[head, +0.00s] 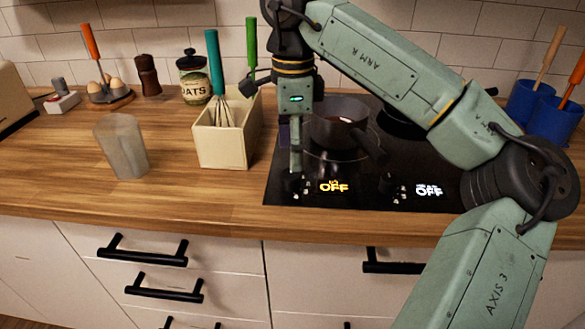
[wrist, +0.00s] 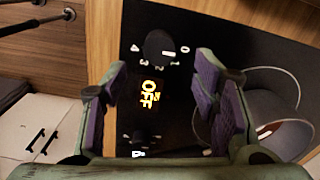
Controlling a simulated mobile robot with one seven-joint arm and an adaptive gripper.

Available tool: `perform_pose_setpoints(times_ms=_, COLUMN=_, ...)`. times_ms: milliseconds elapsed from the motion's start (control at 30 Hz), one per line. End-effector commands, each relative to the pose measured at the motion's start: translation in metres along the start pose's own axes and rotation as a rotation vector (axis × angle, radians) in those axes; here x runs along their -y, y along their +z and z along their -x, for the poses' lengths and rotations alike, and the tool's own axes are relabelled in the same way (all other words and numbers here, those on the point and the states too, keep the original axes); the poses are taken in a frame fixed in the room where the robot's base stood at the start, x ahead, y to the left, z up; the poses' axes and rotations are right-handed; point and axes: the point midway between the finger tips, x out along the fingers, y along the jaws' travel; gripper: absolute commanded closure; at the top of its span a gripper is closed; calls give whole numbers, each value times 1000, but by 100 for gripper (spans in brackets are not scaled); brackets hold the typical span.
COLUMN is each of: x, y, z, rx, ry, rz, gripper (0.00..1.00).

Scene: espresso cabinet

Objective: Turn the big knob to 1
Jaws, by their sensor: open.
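A black knob (wrist: 158,45) ringed by numbers 0 to 4 shows large in the wrist view, with a light mark on the side facing 0. In the head view this knob (head: 304,188) is at the hob's front left corner, partly behind a finger. The yellow display (wrist: 150,93) beside it reads OFF. My gripper (wrist: 162,62) is open and empty, its two purple-padded fingers apart on either side of the knob in the picture. It points down over the knob in the head view (head: 295,172); contact cannot be told.
A second knob (head: 390,184) with a white OFF display (head: 428,190) is to the right. A dark pot (head: 340,120) stands on the hob close behind my gripper. A cream utensil box (head: 222,145) and a cup (head: 122,148) stand left. The front counter edge is clear.

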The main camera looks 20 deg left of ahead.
Motion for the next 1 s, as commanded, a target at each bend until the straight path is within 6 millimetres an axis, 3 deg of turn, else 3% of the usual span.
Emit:
perform_pose_setpoints(times_ms=200, x=-1, y=1, z=-38, rx=3, ry=1, rz=3, gripper=46)
perform_pose_setpoints(times_ms=400, x=0, y=1, z=-57, rx=4, ry=-1, rz=1, gripper=46)
perform_pose_setpoints(times_ms=733, x=0, y=1, z=-61, rx=3, ry=-1, rz=1, gripper=46)
perform_pose_setpoints(times_ms=1000, x=0, y=1, z=-61, rx=3, ry=-1, rz=2, gripper=64)
